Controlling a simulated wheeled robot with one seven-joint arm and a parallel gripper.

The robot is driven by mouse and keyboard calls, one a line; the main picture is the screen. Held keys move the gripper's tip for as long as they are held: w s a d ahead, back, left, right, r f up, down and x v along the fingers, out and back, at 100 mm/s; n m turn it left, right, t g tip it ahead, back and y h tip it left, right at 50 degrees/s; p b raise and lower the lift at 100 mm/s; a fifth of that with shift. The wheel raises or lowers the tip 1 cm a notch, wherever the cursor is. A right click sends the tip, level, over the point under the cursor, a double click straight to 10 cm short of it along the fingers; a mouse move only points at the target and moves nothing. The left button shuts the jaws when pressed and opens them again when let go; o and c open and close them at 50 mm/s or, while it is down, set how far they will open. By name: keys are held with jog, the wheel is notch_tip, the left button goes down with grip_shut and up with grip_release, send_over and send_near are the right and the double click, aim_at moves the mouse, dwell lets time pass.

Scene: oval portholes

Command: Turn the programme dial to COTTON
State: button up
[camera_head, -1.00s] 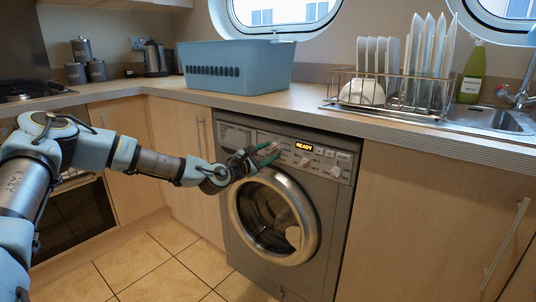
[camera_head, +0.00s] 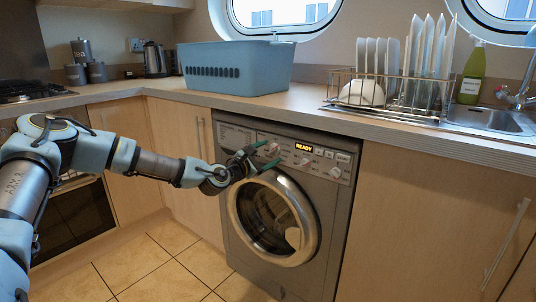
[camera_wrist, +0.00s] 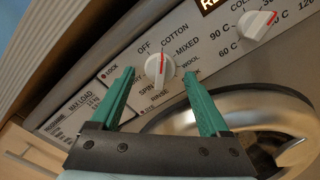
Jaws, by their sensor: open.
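The programme dial (camera_wrist: 160,69) is a white knob with a red pointer line on the washing machine's panel. In the wrist view the line points up, close to the start of the word COTTON (camera_wrist: 175,37) and right of OFF (camera_wrist: 144,47); exact alignment is hard to tell. In the head view the dial (camera_head: 275,149) is small beside the fingers. My gripper (camera_wrist: 158,73) is open, with one green finger on each side of the dial. Gaps show between the fingertips and the knob. The gripper also shows in the head view (camera_head: 270,154).
The washing machine (camera_head: 233,212) has a round door (camera_head: 312,228) below the panel. A second knob (camera_wrist: 257,25) for temperature is to the right, and a display (camera_head: 304,147) reads READY. The worktop (camera_head: 300,104) overhangs above, with a blue basket (camera_head: 240,70) and dish rack (camera_head: 395,98).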

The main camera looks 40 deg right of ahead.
jog(key=v, duration=1)
jog(key=shift+a, duration=0.4)
jog(key=shift+s, duration=0.1)
